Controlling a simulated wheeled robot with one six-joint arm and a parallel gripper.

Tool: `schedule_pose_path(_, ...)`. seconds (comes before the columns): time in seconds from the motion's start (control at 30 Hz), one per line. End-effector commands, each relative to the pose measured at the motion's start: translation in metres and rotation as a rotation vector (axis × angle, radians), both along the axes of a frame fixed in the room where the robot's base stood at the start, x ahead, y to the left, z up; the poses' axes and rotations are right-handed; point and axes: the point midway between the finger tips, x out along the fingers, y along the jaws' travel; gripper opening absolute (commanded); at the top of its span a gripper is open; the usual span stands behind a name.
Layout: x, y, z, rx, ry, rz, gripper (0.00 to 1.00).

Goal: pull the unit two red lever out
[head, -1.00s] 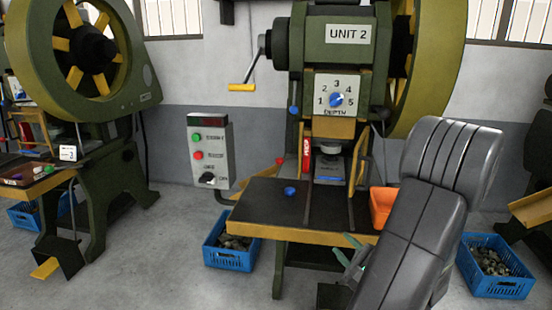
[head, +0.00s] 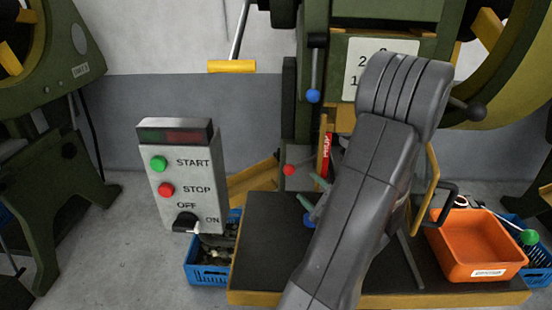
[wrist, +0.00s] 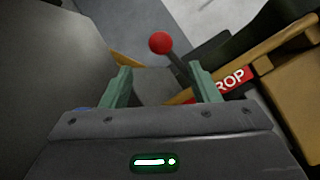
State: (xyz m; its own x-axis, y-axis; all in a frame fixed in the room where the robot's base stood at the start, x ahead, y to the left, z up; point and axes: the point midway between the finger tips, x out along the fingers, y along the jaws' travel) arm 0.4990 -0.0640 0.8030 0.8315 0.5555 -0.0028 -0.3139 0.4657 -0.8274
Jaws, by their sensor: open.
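The red lever shows as a red ball knob (head: 289,170) at the left side of the press, above the dark worktable. In the wrist view the red knob (wrist: 161,43) sits on a dark rod, just beyond and between my fingertips. My gripper (head: 315,194) has green fingers and is open, just right of the knob and a little below it in the head view. In the wrist view my gripper (wrist: 160,74) is empty, with the knob apart from both fingers. The lever's base is partly hidden behind the right finger.
A control box (head: 181,178) stands left of the press. A blue-knobbed lever (head: 313,95) hangs above the red knob. A red DROP sign (wrist: 236,79) on a yellow bar is close to the right finger. An orange bin (head: 478,247) is at the right. My arm hides the press middle.

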Motion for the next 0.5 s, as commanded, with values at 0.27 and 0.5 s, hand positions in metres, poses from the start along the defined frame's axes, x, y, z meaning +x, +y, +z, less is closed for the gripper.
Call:
schedule_pose_path(0.27,0.034,0.024,0.000,0.000,-0.002,0.005,0.55)
schedule_pose_path(0.5,0.073,0.051,0.000,0.000,-0.001,0.004,0.55)
